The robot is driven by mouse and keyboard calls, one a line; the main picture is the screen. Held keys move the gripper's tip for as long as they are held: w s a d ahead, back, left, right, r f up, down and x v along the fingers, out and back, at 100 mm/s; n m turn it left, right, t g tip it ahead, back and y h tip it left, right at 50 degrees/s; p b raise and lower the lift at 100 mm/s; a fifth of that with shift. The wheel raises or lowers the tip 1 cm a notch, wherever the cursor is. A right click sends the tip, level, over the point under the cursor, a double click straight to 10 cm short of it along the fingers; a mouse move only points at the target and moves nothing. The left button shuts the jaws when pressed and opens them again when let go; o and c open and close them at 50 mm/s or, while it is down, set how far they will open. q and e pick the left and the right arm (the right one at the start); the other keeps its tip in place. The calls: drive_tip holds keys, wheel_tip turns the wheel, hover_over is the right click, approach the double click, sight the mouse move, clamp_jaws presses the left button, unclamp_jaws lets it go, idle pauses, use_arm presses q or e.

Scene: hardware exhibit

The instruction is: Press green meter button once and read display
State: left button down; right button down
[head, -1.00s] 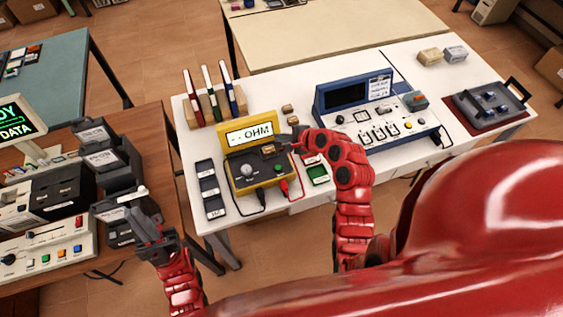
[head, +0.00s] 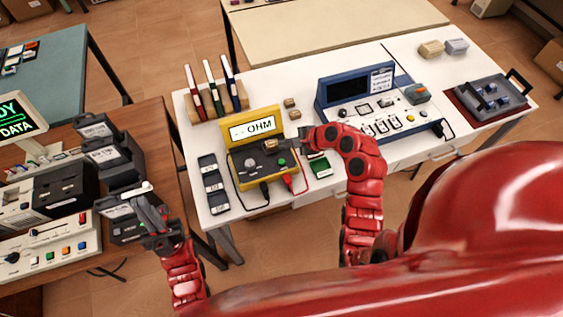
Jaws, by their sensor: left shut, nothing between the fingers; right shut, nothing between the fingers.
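The yellow meter (head: 235,143) stands on the white table, its lit display (head: 252,129) reading "-- OHM". Its dark front panel carries a grey knob (head: 251,163) and the green button (head: 282,162), which is uncovered. My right gripper (head: 287,146) is shut and reaches in from the right, over the panel's upper right part just above the green button in the picture. I cannot tell whether it touches the meter. A small tan piece (head: 270,147) shows at its tip, on or above the panel. My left gripper (head: 146,208) is shut, away at the left near the dark boxes.
Black and red leads (head: 290,183) hang at the meter's front. A green tray (head: 320,167) lies to its right, grey trays (head: 212,182) to its left, binders (head: 211,88) behind. A blue instrument (head: 354,88) stands further right. Dark stacked boxes (head: 112,158) stand by my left gripper.

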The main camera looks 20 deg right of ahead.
drive_tip(key=b, duration=0.4)
hover_over(276, 159)
drive_tip(key=s+d, duration=0.2)
drive_tip(key=s, duration=0.1)
drive_tip(key=f, duration=0.5)
drive_tip(key=shift+w+d+f, duration=0.2)
drive_tip(key=shift+w, duration=0.05)
drive_tip(key=shift+f, duration=0.85)
drive_tip(key=shift+f, duration=0.15)
drive_tip(key=shift+f, duration=0.3)
drive_tip(key=shift+f, duration=0.5)
idle(0.8)
drive_tip(key=shift+r+p, duration=0.85)
drive_tip(key=shift+r, duration=0.1)
